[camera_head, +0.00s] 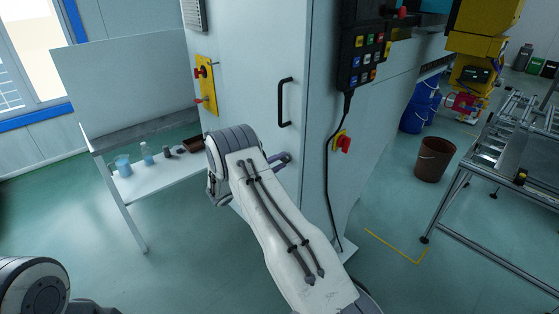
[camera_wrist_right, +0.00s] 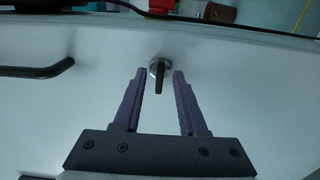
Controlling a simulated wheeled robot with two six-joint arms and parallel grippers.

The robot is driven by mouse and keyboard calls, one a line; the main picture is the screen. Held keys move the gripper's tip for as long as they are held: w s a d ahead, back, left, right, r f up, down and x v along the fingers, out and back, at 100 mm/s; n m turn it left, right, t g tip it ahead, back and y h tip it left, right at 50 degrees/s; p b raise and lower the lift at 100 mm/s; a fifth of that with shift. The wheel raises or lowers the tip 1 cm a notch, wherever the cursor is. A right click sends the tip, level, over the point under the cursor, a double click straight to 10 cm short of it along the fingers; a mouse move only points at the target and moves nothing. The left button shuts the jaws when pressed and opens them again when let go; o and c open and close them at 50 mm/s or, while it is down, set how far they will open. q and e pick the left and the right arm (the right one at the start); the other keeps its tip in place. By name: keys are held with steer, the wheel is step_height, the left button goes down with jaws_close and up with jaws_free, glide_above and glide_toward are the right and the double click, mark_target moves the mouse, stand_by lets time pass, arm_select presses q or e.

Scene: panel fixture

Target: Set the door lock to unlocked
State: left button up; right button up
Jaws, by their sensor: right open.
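The door lock (camera_wrist_right: 160,68) shows in the right wrist view as a small round metal disc with a dark lever. The lever points down in that picture. It sits on the pale cabinet door (camera_head: 245,70); in the head view I cannot make the lock out behind my right arm. My right gripper (camera_head: 281,159) is at the door, below the black door handle (camera_head: 285,102). In the right wrist view its two purple fingers (camera_wrist_right: 159,76) are open, with the lock seen between their tips. I cannot tell whether they touch it. My left gripper is out of view.
The handle also shows at the left of the right wrist view (camera_wrist_right: 38,70). A red switch (camera_head: 344,144), a cable and a control pendant (camera_head: 361,60) are on the cabinet's right side. A yellow panel (camera_head: 206,85) is left of the door. A side table (camera_head: 165,175) holds small containers.

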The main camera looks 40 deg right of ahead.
steer(key=shift+d, duration=0.2)
jaws_close()
steer(key=shift+f+n, duration=0.1)
steer(key=shift+n, duration=0.2)
steer(key=n+b, duration=0.2)
steer(key=n, duration=1.5)
steer(key=shift+b, duration=0.3)
steer(key=shift+n, duration=0.4)
